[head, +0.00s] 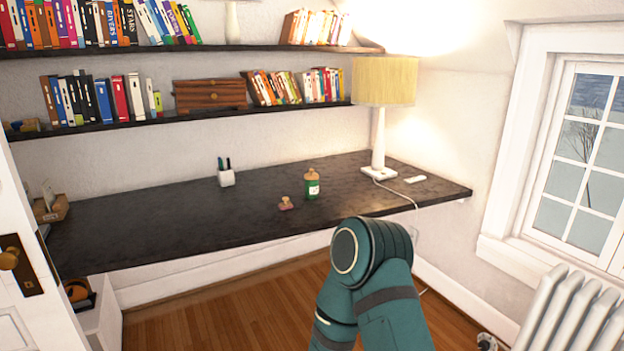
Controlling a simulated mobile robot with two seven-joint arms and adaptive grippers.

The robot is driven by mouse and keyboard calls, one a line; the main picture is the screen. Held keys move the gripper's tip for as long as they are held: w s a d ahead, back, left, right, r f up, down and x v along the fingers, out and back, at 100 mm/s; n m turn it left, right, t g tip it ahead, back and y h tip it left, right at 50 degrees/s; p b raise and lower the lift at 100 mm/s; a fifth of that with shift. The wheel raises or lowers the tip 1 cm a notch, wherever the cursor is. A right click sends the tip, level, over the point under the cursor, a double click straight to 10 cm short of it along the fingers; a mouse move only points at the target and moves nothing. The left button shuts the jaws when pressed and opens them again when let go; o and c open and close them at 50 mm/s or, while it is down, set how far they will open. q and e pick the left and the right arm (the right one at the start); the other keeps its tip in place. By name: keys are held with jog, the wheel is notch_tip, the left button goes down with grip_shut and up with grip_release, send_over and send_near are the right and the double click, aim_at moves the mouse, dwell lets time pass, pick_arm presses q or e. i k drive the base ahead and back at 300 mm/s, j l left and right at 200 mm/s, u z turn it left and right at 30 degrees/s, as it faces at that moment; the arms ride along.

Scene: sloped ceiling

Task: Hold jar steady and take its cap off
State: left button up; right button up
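A small green jar (312,189) stands upright on the dark desk, right of the desk's middle. A tan cap (311,174) with a small knob sits on top of it. Neither of my grippers shows in the head view. A teal link of one of my arms rises from the bottom edge, in front of the desk's front edge; I cannot tell which arm it is. Nothing is seen touching the jar.
A small reddish object with a knob (285,203) lies left of the jar on the dark desk (150,225). A lamp (378,135) stands behind right, its cord hanging over the edge. A white pen cup (226,178) stands behind left. The desk's left half is mostly clear.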

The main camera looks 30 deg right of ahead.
aim_at(311, 176)
jog(key=i+l, duration=0.15)
jog(key=l, duration=0.25)
jog(key=i+l, duration=0.15)
jog(key=l, duration=0.2)
jog(key=i+l, duration=0.15)
jog(key=l, duration=0.25)
jog(key=i+l, duration=0.15)
jog(key=l, duration=0.25)
jog(key=i+l, duration=0.15)
jog(key=l, duration=0.25)
jog(key=i+l, duration=0.15)
jog(key=l, duration=0.2)
